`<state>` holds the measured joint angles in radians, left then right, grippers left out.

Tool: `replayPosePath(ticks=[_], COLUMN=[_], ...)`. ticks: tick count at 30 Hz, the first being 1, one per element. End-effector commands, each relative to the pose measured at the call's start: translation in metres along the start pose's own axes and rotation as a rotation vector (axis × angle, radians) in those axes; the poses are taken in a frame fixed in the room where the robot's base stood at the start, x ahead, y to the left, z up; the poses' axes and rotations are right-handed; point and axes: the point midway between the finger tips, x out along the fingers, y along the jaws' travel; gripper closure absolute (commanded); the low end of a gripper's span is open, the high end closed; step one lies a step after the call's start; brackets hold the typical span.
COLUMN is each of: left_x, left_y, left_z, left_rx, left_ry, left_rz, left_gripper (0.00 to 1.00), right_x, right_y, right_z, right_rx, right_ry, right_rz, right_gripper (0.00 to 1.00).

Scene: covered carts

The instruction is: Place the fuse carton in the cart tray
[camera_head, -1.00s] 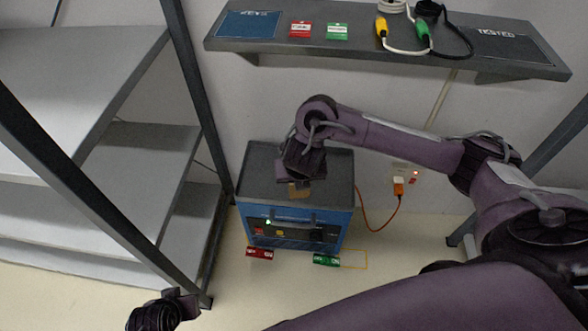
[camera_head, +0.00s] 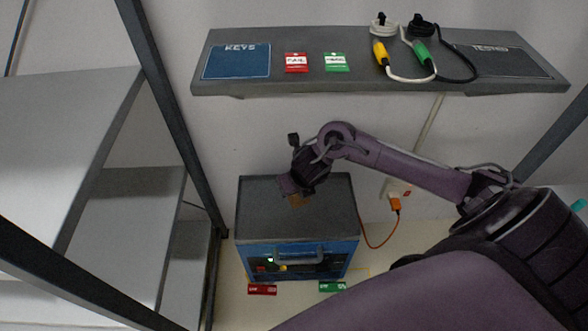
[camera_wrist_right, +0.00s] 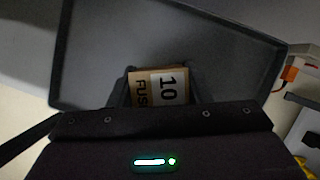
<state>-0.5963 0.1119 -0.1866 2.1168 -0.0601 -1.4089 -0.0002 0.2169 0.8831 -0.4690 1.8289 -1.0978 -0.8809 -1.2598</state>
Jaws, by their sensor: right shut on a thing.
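The fuse carton (camera_wrist_right: 158,87) is a small tan box with a white label reading "10" and "FUSE" in the right wrist view. My right gripper (camera_wrist_right: 160,98) is shut on it. The cart tray (camera_head: 335,215) is the dark grey, rimmed top of a blue cart. The carton is over the tray; I cannot tell whether it touches the floor of the tray. The tray (camera_wrist_right: 95,45) fills much of the wrist view and looks otherwise empty. My left gripper is out of view.
A grey wall shelf (camera_head: 300,85) above holds a blue KEYS mat (camera_head: 237,62), red and green tags, and yellow and green plugs with cables. A grey rack (camera_head: 110,230) stands at left. An orange cord (camera_head: 378,243) runs from the wall socket beside the cart.

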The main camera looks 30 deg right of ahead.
Motion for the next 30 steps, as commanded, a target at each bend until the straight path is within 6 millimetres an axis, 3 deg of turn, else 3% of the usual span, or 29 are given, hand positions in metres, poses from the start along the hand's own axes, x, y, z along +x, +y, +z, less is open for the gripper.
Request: replayPosePath(ticks=[8, 12, 24, 25, 30], left_x=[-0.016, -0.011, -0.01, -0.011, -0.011], left_y=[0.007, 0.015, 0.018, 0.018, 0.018], left_z=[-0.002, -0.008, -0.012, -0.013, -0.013], left_rx=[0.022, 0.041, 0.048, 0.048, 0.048], left_ry=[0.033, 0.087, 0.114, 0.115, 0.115], left_rz=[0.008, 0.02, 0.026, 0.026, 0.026], left_gripper=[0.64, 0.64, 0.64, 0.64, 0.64], right_x=[0.03, 0.047, 0.052, 0.051, 0.051], right_y=[0.001, 0.001, 0.001, 0.001, 0.001], right_z=[-0.013, -0.02, -0.022, -0.021, -0.021], right_rx=[0.001, 0.001, 0.0, 0.0, 0.0], right_ry=[0.002, 0.002, 0.0, 0.0, 0.0], right_rz=[0.0, 0.001, 0.001, 0.001, 0.001], right_gripper=[0.79, 0.79, 0.79, 0.51, 0.33])
